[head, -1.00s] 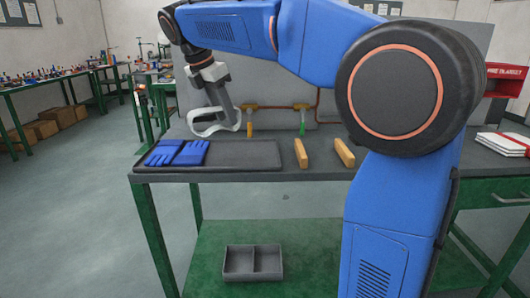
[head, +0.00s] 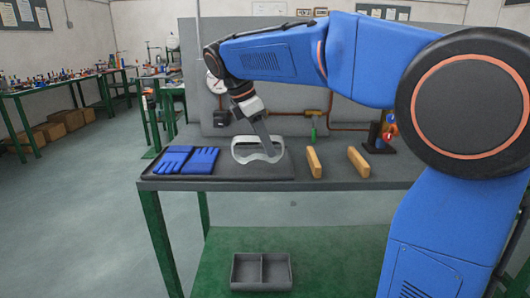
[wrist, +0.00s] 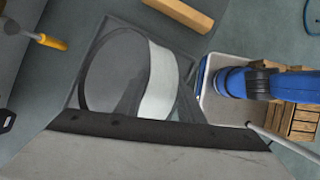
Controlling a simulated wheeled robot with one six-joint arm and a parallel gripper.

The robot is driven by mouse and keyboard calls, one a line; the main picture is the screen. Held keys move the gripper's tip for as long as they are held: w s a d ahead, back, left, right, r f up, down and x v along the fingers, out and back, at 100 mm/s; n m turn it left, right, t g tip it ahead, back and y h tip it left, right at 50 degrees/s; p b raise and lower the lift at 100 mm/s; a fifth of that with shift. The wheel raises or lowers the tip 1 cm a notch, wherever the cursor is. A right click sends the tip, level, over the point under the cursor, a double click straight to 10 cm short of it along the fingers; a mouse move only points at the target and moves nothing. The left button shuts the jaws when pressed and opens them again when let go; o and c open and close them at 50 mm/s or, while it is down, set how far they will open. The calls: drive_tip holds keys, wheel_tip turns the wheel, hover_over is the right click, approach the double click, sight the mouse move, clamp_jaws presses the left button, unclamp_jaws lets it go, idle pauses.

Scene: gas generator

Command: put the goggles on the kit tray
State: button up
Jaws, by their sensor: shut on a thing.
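White-framed goggles (head: 246,156) are at the right part of the dark kit tray (head: 222,175) on the bench. They look upright and at or just above the tray surface; I cannot tell whether they touch it. My gripper (head: 271,151) reaches down from behind and is shut on the goggles. In the wrist view the goggles' white band (wrist: 160,80) and dark lens show past the grey gripper part along the bottom. A pair of blue gloves (head: 187,160) lies on the tray's left part, apart from the goggles.
Two wooden blocks (head: 314,162) (head: 358,161) stand on the bench right of the tray. Behind are a panel with copper pipe and a green-handled valve (head: 313,135). A grey divided bin (head: 261,271) sits on the green lower shelf.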

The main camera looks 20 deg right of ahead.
wheel_tip(320, 180, down, 3)
drive_tip(key=shift+r, duration=0.2)
drive_tip(key=o, duration=1.1)
drive_tip(key=shift+c, duration=0.2)
drive_tip(key=shift+r, duration=0.1)
drive_tip(key=v, duration=1.2)
drive_tip(key=s+d+f+m+t+y, duration=0.1)
drive_tip(key=s+d+f+m, duration=0.2)
drive_tip(key=s+f+m, duration=0.3)
drive_tip(key=s+d+f+m+t+y, duration=0.2)
drive_tip(key=s+d+f+m, duration=0.2)
drive_tip(key=s+f, duration=0.8)
drive_tip(key=s+d+f+m+t+y, duration=0.1)
drive_tip(key=s+d+f+m, duration=0.3)
drive_tip(key=s+f+m, duration=0.4)
drive_tip(key=shift+s+f+t, duration=0.4)
drive_tip(key=shift+s+f, duration=0.5)
